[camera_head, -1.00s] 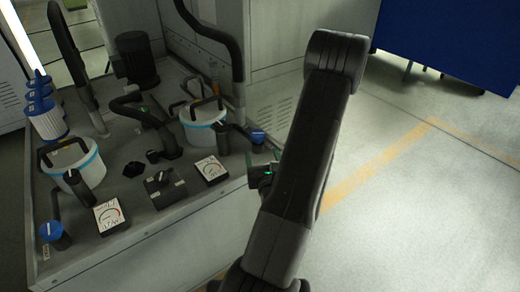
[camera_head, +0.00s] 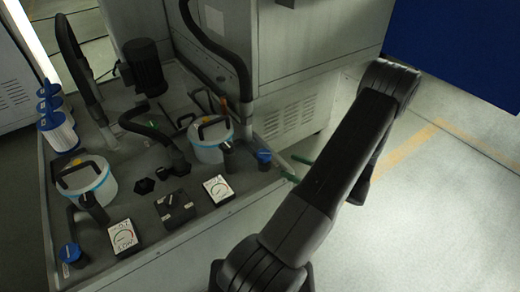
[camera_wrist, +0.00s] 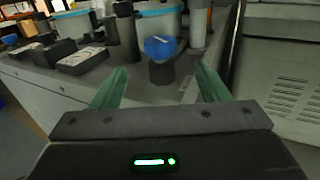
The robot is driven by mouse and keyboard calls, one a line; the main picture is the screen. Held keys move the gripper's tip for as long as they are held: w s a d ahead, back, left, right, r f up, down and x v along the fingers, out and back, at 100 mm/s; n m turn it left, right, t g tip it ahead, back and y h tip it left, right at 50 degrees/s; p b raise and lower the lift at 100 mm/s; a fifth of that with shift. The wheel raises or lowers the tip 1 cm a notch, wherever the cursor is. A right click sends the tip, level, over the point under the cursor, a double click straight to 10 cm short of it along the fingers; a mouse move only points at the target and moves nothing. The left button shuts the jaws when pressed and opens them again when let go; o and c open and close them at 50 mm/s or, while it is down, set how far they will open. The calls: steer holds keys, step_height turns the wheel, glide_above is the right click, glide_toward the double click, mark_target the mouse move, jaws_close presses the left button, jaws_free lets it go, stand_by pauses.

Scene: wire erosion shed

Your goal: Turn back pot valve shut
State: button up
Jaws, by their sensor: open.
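The back pot (camera_head: 209,150) is a white tub with a blue band and dark handle. Its valve (camera_head: 264,157) has a blue knob on a dark body near the bench's right edge. In the wrist view the blue knob (camera_wrist: 160,47) shows a small white mark on top and lies ahead of my fingers, roughly centred between them. My gripper (camera_head: 288,166) has green fingers, open and empty, just right of the valve. The fingers (camera_wrist: 158,84) are apart from the knob.
The front pot (camera_head: 90,185) has its own blue valve (camera_head: 70,253). Two gauges (camera_head: 218,190) (camera_head: 122,237) and a dark switch box (camera_head: 175,208) lie on the bench. A dark hose (camera_head: 240,75) and grey cabinet (camera_head: 290,60) stand behind. The floor at right is clear.

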mark_target(258, 153)
steer(key=x, duration=1.2)
steer(key=shift+w+a+p, duration=0.15)
steer(key=shift+a+p, duration=0.25)
steer(key=c, duration=1)
